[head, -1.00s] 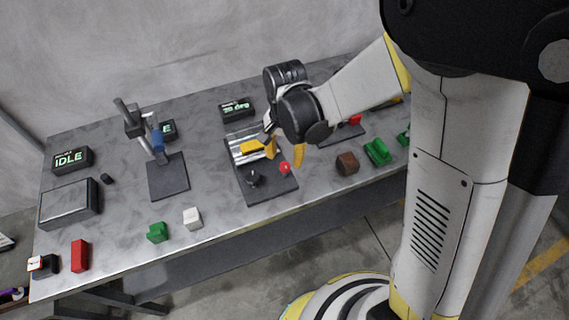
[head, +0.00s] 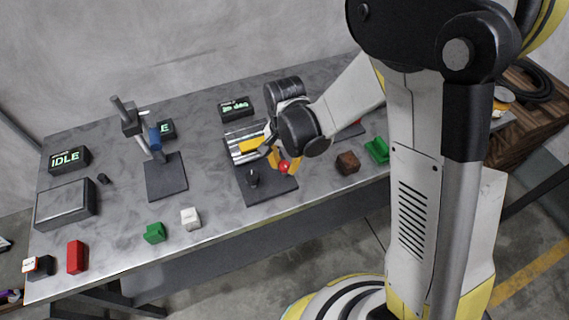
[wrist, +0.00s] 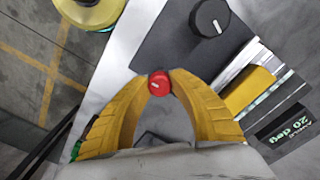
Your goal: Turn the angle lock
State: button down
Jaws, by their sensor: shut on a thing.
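A small red knob (head: 284,167) with a pale mark on its top stands at the right side of a dark plate (head: 258,193). In the wrist view the red knob (wrist: 159,84) sits between the tips of my two yellow fingers. My gripper (wrist: 159,78) is shut on it from both sides. In the head view my gripper (head: 282,163) reaches down to the knob from the right. A black knob (wrist: 209,18) with a white pointer line stands on the same plate, apart from my fingers. The display (wrist: 289,124) behind reads 20 deg.
A yellow block (wrist: 250,88) lies by the ribbed metal part (head: 244,142) on the plate, close to my fingers. A brown block (head: 347,162) and a green part (head: 377,150) are to the right. A stand (head: 150,140) with a blue part is left.

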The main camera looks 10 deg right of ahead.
jog(key=n+b, duration=0.1)
jog(key=n, duration=0.3)
jog(key=shift+n+b, duration=0.3)
jog(key=shift+b, duration=0.05)
jog(key=n+b, duration=0.1)
jog(key=n, duration=0.3)
jog(key=n+b, duration=0.1)
jog(key=n, duration=0.4)
jog(key=shift+n, duration=2.2)
jog(key=c, duration=1.1)
grip_release()
